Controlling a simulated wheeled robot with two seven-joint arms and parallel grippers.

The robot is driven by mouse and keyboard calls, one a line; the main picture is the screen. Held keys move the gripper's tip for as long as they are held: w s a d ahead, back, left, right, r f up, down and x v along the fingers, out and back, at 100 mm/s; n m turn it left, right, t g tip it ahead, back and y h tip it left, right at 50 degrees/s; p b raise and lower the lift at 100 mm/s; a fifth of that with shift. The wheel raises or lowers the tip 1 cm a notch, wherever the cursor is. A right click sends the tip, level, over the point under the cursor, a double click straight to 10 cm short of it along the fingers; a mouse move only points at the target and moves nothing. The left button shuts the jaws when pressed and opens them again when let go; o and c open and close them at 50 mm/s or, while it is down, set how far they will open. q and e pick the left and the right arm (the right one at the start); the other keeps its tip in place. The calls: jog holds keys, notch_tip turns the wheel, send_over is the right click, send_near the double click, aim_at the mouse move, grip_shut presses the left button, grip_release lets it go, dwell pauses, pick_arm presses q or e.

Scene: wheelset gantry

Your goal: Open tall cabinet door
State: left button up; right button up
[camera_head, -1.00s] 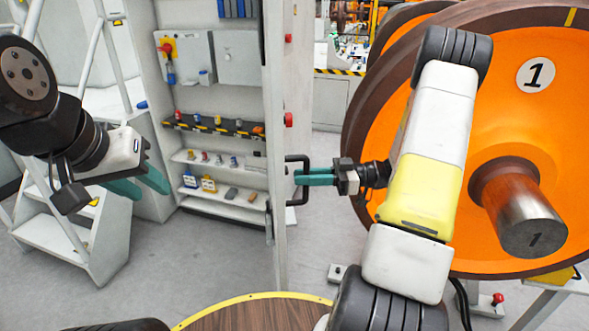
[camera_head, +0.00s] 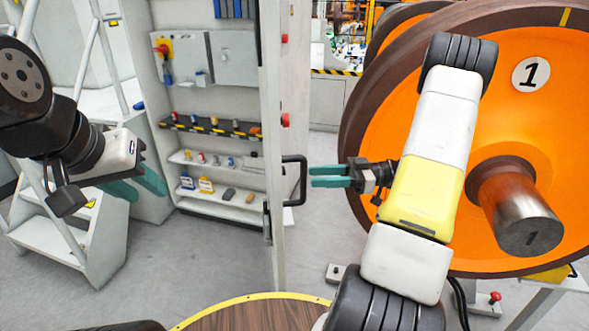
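The tall cabinet (camera_head: 222,108) stands left of centre with its shelved inside in view. Its door (camera_head: 272,130) stands swung open and is seen nearly edge-on. A black bar handle (camera_head: 303,181) sticks out from the door's right side. My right gripper (camera_head: 313,177) has teal fingers that point left at the handle. My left gripper (camera_head: 146,190) is open and empty, in front of the steps at left.
A large orange wheel (camera_head: 400,150) with a brown rim and a steel axle end (camera_head: 515,215) fills the right side, behind my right arm. White steps (camera_head: 65,235) stand at left. A round wooden top (camera_head: 250,315) is at bottom centre.

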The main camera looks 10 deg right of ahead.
jog(key=shift+s+d, duration=0.15)
jog(key=shift+d, duration=0.6)
jog(key=shift+s+d, duration=0.1)
jog(key=shift+d, duration=0.6)
